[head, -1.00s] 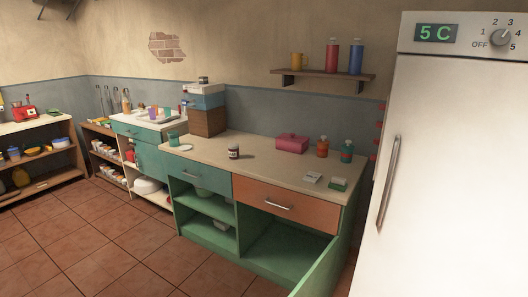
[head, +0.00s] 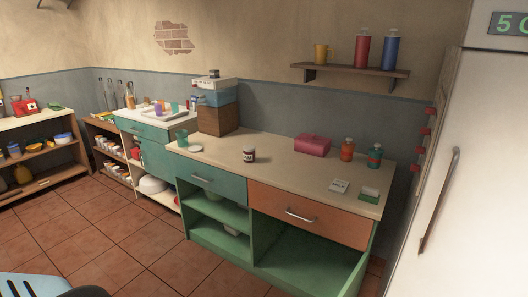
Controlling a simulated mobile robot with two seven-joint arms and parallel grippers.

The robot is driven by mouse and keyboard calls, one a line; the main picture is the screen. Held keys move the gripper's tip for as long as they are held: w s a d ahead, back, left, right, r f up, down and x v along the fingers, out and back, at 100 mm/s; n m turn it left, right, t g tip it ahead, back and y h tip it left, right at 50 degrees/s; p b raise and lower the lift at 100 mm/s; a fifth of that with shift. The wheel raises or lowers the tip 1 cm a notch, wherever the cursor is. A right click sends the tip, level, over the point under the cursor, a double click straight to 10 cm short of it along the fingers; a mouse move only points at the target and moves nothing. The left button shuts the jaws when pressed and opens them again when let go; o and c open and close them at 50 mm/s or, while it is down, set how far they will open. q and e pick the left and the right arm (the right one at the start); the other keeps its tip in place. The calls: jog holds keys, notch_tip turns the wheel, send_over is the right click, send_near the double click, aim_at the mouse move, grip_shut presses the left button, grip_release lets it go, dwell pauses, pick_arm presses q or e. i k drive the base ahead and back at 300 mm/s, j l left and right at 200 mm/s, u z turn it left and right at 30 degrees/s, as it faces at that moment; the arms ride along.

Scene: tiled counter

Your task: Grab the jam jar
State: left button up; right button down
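A small jar (head: 249,154) with a dark lid and a pale label stands upright on the counter (head: 215,150), left of the middle of its top. It looks like the jam jar, but its label is too small to read. Nothing touches it. Another small dark-lidded jar (head: 214,73) sits on top of the stacked boxes at the back left of the counter. Neither of my grippers is in view.
A pink box (head: 312,145), an orange bottle (head: 347,149) and a teal bottle (head: 375,156) stand at the back right of the counter. A green cup (head: 182,150) is at its left end. The fridge (head: 470,180) bounds the right. Tiled floor (head: 100,235) is clear in front.

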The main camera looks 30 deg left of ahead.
aim_at(249, 151)
jog(key=i+j+z, duration=0.1)
jog(key=j, duration=0.3)
jog(key=i+j+z, duration=0.1)
jog(key=j, duration=0.3)
jog(key=i+j+z, duration=0.15)
jog(key=j, duration=0.3)
jog(key=i+j+z, duration=0.1)
jog(key=j, duration=0.3)
jog(key=i+j, duration=0.1)
jog(key=j, duration=0.45)
jog(key=i+j, duration=0.1)
jog(key=j, duration=0.4)
jog(key=i+j, duration=0.1)
jog(key=j, duration=0.45)
jog(key=i+j, duration=0.1)
jog(key=j, duration=0.4)
jog(key=i+j, duration=0.15)
jog(key=j, duration=0.4)
jog(key=z, duration=0.05)
